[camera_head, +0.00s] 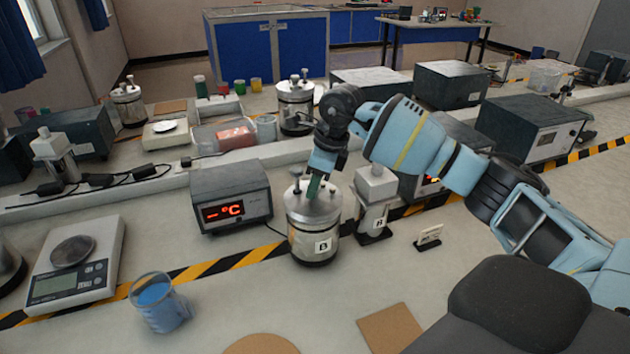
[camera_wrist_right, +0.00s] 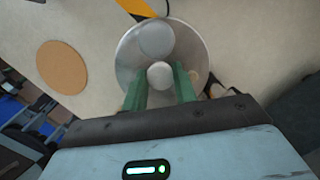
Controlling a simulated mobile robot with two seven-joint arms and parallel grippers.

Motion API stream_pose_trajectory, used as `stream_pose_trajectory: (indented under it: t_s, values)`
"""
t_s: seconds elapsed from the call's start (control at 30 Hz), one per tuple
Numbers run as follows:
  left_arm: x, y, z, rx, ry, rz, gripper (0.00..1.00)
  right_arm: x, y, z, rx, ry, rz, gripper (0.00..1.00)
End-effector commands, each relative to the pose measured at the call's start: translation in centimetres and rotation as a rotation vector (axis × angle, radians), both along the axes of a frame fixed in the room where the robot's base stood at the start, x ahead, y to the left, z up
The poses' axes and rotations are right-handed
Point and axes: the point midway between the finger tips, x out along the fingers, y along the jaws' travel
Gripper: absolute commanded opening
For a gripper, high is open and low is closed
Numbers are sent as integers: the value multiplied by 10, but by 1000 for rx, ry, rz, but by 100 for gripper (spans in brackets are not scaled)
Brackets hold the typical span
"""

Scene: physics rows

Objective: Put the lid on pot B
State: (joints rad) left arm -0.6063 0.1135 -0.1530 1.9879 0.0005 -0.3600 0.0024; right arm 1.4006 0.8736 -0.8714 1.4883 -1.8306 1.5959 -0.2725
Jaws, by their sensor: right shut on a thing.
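Pot B (camera_head: 315,246), a metal cylinder with a dark base and a white "B" label, stands upright on the bench in the middle of the head view. A round silver lid (camera_head: 325,208) is at the pot's top, level with its rim; I cannot tell whether it is fully seated. My right gripper (camera_head: 314,187) is above it, pointing down, with its green fingers shut on the lid's knob. The right wrist view shows the round knob (camera_wrist_right: 160,75) between the fingers (camera_wrist_right: 160,85) and the lid disc (camera_wrist_right: 143,54) below. My left gripper is not in view.
A temperature box (camera_head: 230,185) stands left of the pot, and a white unit (camera_head: 375,190) marked B close on its right. A scale (camera_head: 75,270) and a beaker of blue liquid (camera_head: 159,302) are at the left.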

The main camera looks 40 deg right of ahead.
Motion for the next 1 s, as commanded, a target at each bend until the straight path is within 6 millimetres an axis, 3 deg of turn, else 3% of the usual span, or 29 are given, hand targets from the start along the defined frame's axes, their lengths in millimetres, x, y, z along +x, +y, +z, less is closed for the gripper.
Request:
stream_pose_trajectory:
  t_s: [0.43, 0.47, 0.63, 1.0]
  values:
    - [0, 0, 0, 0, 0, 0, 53, 0, 0, 0, 0, -1, 0, 0]
    - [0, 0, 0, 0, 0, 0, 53, 0, 0, 0, 0, -1, 0, 32]
    - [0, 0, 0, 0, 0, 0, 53, 0, 0, 0, 0, -1, 0, 53]
    - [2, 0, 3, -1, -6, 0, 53, 0, 0, 4, -1, -1, 0, 53]
